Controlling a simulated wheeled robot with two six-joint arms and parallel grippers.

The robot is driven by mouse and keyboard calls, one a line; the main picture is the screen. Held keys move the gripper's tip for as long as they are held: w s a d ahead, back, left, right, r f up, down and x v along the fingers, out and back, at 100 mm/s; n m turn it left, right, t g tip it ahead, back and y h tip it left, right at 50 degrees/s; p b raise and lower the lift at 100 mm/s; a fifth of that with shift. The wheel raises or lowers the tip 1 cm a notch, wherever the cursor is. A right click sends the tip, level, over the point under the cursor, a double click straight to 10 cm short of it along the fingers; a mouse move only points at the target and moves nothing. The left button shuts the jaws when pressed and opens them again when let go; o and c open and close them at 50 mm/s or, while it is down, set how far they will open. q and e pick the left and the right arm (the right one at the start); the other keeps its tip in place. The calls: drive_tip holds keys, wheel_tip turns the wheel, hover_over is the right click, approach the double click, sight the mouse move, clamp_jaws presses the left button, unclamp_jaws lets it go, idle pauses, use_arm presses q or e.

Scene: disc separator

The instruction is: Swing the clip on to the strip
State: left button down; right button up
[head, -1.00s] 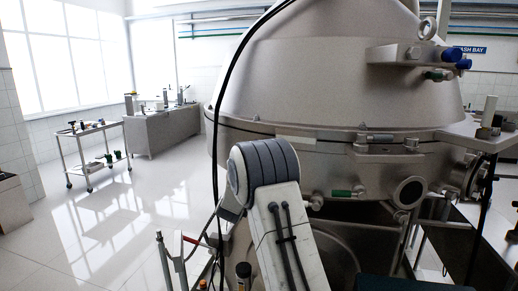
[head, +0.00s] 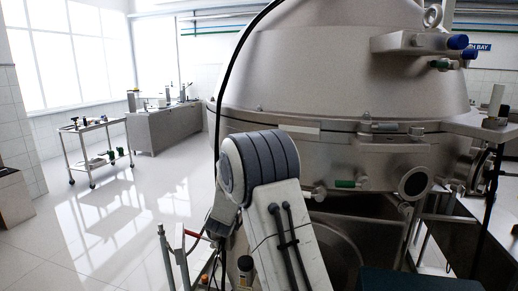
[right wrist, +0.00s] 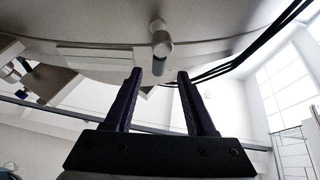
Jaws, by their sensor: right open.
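The big steel separator (head: 330,85) fills the middle and right of the head view. A metal latch, which looks like the clip (head: 392,127), sits at its seam. A pale flat strip (head: 298,129) lies along the seam to its left. In the right wrist view my right gripper (right wrist: 159,74) is open, with dark fingers pointing up at the separator's curved underside. A metal peg with a rounded end (right wrist: 161,45) shows between and beyond the fingertips; contact cannot be told. A pale plate (right wrist: 95,57) lies left of it. My left gripper is not in view.
Blue-capped fittings (head: 458,42) stick out at the upper right, and a green-handled fitting (head: 347,184) sits below the seam. A black hose (head: 230,75) hangs at the separator's left. A trolley (head: 98,145) and a bench (head: 165,125) stand farther left, with open floor before them.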

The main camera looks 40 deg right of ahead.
drive_tip(key=b+v, duration=0.1)
drive_tip(key=v, duration=0.3)
drive_tip(key=shift+d, duration=0.1)
idle(0.3)
